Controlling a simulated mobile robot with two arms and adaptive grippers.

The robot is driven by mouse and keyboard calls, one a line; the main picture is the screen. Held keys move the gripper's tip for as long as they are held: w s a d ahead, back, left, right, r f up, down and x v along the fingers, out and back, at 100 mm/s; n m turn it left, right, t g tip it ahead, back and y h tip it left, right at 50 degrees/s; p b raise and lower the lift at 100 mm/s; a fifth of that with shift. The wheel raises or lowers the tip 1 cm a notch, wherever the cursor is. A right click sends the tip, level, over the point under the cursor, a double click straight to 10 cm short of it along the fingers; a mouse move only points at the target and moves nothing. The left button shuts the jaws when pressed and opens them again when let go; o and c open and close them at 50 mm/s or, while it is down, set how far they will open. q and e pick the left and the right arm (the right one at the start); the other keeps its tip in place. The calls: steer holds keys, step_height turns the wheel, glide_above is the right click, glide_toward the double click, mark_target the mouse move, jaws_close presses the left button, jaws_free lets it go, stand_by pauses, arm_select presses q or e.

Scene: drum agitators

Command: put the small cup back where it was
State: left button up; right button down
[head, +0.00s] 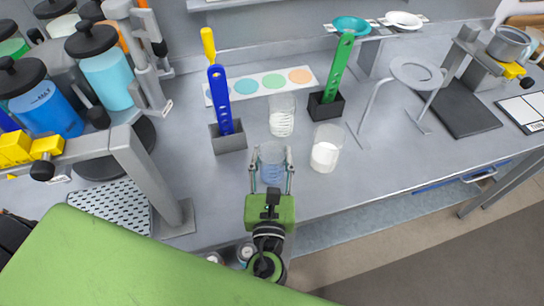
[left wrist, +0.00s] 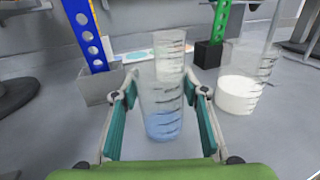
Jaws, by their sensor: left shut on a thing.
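A clear graduated cup (head: 272,152) with some blue liquid in its lower part is between the fingers of my left gripper (head: 271,180), near the front edge of the bench. In the left wrist view this cup (left wrist: 162,105) stands upright between the teal finger pads of the gripper (left wrist: 162,120). The gripper is shut on it. I cannot tell if its base touches the bench. My right gripper is not in view.
A blue slotted strip (head: 220,100) and a green one (head: 338,68) stand in holders. A wire stand (head: 412,75) is farther right.

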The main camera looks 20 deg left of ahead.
arm_select(q)
steer(key=o, duration=0.9)
steer(key=b+v, duration=0.2)
steer(key=v, duration=0.9)
steer(key=shift+b, duration=0.3)
steer(key=shift+s+d+r, duration=0.15)
steer(key=shift+s, duration=0.35)
